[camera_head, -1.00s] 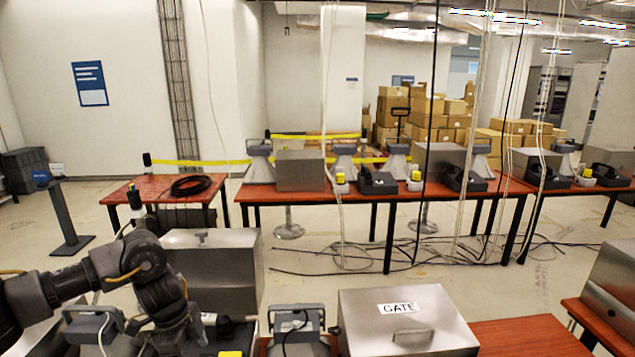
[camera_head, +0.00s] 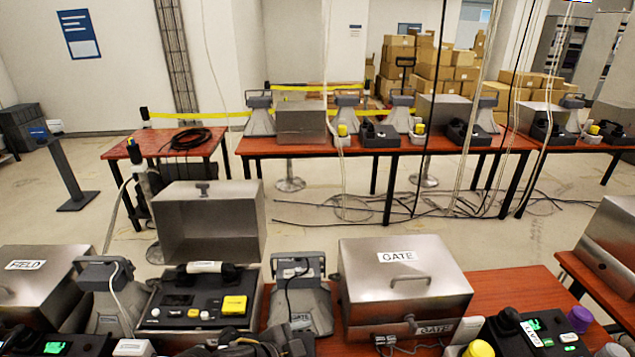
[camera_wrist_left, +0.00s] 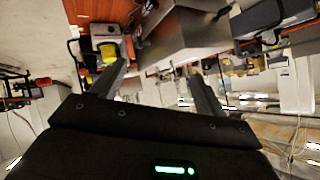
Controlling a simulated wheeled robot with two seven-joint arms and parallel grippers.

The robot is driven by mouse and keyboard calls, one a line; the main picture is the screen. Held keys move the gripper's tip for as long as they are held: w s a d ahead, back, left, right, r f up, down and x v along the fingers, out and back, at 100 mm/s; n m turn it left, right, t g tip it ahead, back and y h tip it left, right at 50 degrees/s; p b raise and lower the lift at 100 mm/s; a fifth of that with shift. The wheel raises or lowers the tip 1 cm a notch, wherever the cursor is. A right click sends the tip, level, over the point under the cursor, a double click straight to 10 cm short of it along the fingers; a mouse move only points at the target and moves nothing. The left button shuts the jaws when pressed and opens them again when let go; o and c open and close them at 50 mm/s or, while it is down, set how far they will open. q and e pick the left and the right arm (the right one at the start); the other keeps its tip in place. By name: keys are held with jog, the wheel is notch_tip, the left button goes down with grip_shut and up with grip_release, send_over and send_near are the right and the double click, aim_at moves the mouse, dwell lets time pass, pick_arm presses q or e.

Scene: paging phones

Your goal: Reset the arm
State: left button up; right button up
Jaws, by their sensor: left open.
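My left gripper (camera_wrist_left: 160,70) is open and empty in the left wrist view, which looks upside down. Its two fingers stand apart with grey metal boxes and a yellow part beyond them. In the head view, dark arm parts (camera_head: 250,346), which seem to be my left arm, show low at the bottom edge; no fingers can be made out there. My right gripper is not in view. A phone console (camera_head: 195,300) with a yellow button sits in front of an open metal box (camera_head: 210,228), its handset (camera_head: 205,268) lying across the back.
A shut GATE box (camera_head: 405,280) stands right of centre and a shut FIELD box (camera_head: 45,285) at the left. Another console (camera_head: 535,335) is at the lower right. A far row of red tables (camera_head: 285,148) carries more phones. Thin cables hang in front.

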pick_arm(q)
jog(key=s+a+f+n+g+y, duration=0.1)
jog(key=s+a+f+n+y, duration=0.25)
jog(key=s+a, duration=0.45)
jog(key=s+a+f+n+g+y, duration=0.2)
jog(key=s+a+n, duration=0.3)
jog(key=s+a, duration=0.2)
jog(key=s+a+f+n+g+y, duration=0.1)
jog(key=s+a+f+n+y, duration=0.2)
jog(key=s+a+n, duration=0.35)
notch_tip(320, 180, down, 32)
jog(key=s+a+r+m+g+b, duration=0.1)
jog(key=s+m+b, duration=0.1)
jog(key=b, duration=0.4)
jog(key=s+a+f+b, duration=0.1)
jog(key=s+f+b, duration=0.1)
jog(key=s+f, duration=0.6)
jog(key=s+a+f+g+b, duration=0.1)
jog(key=s+a+f+b, duration=0.1)
jog(key=s+f, duration=0.6)
notch_tip(320, 180, down, 5)
jog(key=shift+s+r, duration=0.1)
jog(key=shift+s, duration=0.2)
jog(key=shift+a, duration=0.1)
